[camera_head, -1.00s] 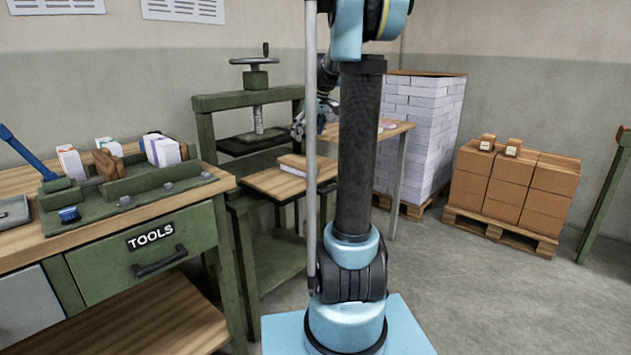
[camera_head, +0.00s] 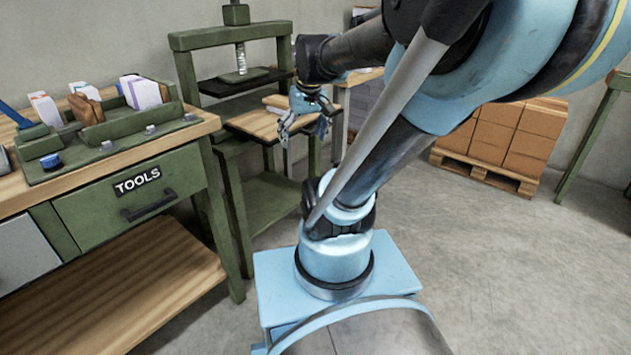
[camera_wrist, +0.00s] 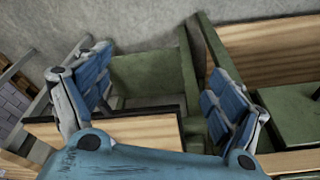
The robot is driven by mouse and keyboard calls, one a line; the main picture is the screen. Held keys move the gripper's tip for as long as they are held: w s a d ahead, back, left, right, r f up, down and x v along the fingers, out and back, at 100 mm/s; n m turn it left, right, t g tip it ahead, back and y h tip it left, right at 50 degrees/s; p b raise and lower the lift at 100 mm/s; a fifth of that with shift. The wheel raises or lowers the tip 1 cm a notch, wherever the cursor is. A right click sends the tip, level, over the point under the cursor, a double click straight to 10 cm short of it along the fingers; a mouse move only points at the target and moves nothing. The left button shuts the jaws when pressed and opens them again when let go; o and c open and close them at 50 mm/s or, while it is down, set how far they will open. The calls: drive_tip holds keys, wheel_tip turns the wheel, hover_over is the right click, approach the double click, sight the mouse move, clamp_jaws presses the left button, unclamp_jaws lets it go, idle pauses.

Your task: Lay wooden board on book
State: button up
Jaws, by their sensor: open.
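My gripper (camera_head: 303,126) is open, hanging in front of the board's right side, and appears empty. In the wrist view my blue fingers (camera_wrist: 158,75) are spread wide, with a light wooden piece (camera_wrist: 150,133) below and between them. I cannot tell whether this is the same board, or whether anything touches it.
The green press (camera_head: 236,60) stands behind the board with its dark plate (camera_head: 245,80) raised. A workbench (camera_head: 120,160) with a tool tray and small boxes stands at the left. Brown boxes (camera_head: 497,138) sit on a pallet at the right. The floor between is clear.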

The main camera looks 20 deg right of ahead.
drive_tip(key=s+d+f+m, duration=0.1)
drive_tip(key=s+f+m, duration=0.1)
drive_tip(key=s+f, duration=0.7)
drive_tip(key=shift+s+d+f+h, duration=0.25)
drive_tip(key=shift+s+h, duration=0.15)
drive_tip(key=shift+s, duration=0.15)
drive_tip(key=shift+w+f, duration=0.15)
drive_tip(key=shift+w, duration=0.3)
drive_tip(key=shift+c, duration=0.2)
